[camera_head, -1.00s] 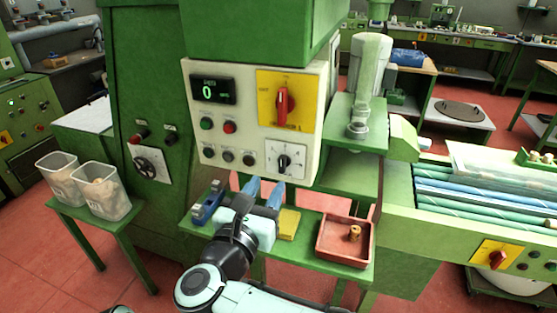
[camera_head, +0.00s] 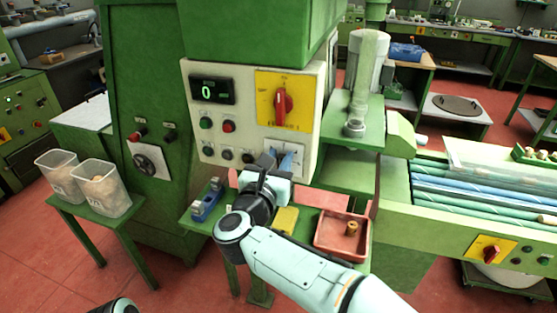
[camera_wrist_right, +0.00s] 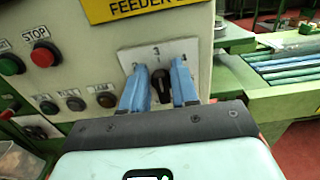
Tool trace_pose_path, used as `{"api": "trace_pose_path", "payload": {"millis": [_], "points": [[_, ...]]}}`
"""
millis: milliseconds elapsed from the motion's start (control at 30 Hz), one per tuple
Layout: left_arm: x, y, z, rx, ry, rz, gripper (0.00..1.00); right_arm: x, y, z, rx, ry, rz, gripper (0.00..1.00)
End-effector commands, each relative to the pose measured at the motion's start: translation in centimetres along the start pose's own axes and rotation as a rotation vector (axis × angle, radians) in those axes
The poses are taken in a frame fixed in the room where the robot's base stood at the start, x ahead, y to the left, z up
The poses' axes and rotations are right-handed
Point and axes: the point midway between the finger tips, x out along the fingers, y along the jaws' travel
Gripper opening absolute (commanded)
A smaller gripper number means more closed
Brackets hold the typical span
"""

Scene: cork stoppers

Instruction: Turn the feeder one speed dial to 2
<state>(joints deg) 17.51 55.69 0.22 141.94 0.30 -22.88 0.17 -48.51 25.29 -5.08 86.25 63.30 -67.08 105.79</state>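The speed dial (camera_wrist_right: 160,82) is a black knob on a white numbered plate (camera_wrist_right: 186,47), on the cream control panel under the yellow plate labelled FEEDER. I cannot read for sure which number the knob points at. My right gripper (camera_head: 282,160) is at the dial in the head view and hides most of it. In the right wrist view the two blue fingers (camera_wrist_right: 159,88) are open, one on each side of the knob. I see gaps beside the knob but cannot tell whether either finger touches it. My left gripper is out of view.
Above the dial are a red rotary switch (camera_head: 282,103) on yellow and a display (camera_head: 212,91) reading 0. Push buttons (camera_head: 228,126) sit left of the dial. Below are a red tray (camera_head: 342,250) holding a cork and a blue object (camera_head: 206,201) on a green shelf.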

Motion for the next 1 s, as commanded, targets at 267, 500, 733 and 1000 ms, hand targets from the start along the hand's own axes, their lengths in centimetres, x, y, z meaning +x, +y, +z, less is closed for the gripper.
{"api": "trace_pose_path", "payload": {"millis": [267, 500, 733, 1000], "points": [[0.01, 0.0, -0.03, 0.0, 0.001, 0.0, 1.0, -0.03, 0.02, -0.01, -0.01, 0.0, 0.0, 0.0], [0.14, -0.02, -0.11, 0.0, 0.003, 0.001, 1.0, -0.05, 0.22, -0.05, -0.096, 0.001, 0.001, 0.0], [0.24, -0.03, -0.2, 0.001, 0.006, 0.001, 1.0, 0.0, 0.48, -0.09, -0.273, 0.001, 0.0, 0.0], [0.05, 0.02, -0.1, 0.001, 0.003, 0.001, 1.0, -0.02, 0.93, -0.26, -0.517, 0.002, 0.0, 0.0]]}}
